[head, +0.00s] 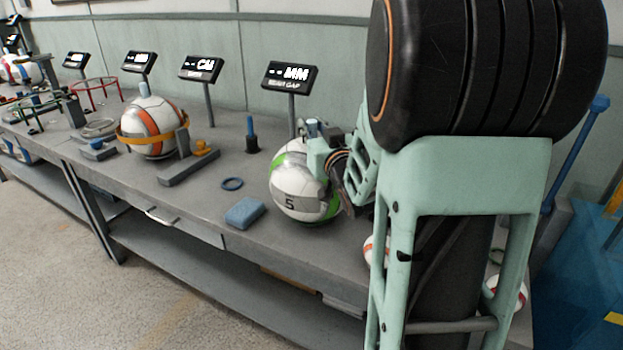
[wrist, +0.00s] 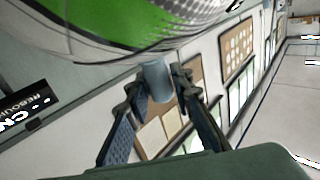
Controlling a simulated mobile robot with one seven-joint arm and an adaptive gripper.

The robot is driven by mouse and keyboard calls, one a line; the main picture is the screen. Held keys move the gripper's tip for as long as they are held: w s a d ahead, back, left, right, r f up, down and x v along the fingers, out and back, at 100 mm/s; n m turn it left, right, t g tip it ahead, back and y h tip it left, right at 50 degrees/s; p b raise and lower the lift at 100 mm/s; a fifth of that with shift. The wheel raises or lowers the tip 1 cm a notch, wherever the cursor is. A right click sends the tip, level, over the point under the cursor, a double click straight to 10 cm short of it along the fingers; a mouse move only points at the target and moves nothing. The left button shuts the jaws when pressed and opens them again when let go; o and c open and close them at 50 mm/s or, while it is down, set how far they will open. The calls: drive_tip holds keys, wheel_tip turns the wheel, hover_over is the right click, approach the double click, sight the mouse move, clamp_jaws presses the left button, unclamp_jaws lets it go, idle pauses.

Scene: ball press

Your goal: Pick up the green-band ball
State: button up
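The green-band ball (head: 300,193), white with green and grey panels, sits near the front of the workbench in the head view. A blue-grey knob (head: 312,128) shows at its top. My gripper (head: 322,150) is at the ball's upper right side. In the wrist view the ball (wrist: 130,25) fills the top edge, and the knob (wrist: 157,82) stands out from it. My gripper's fingertips (wrist: 158,90) lie close against both sides of the knob and seem shut on it.
An orange-band ball (head: 152,128) stands further left. Sign posts (head: 290,77) line the back. More balls show behind my arm.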

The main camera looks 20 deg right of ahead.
clamp_jaws()
drive_tip(key=shift+r, duration=0.2)
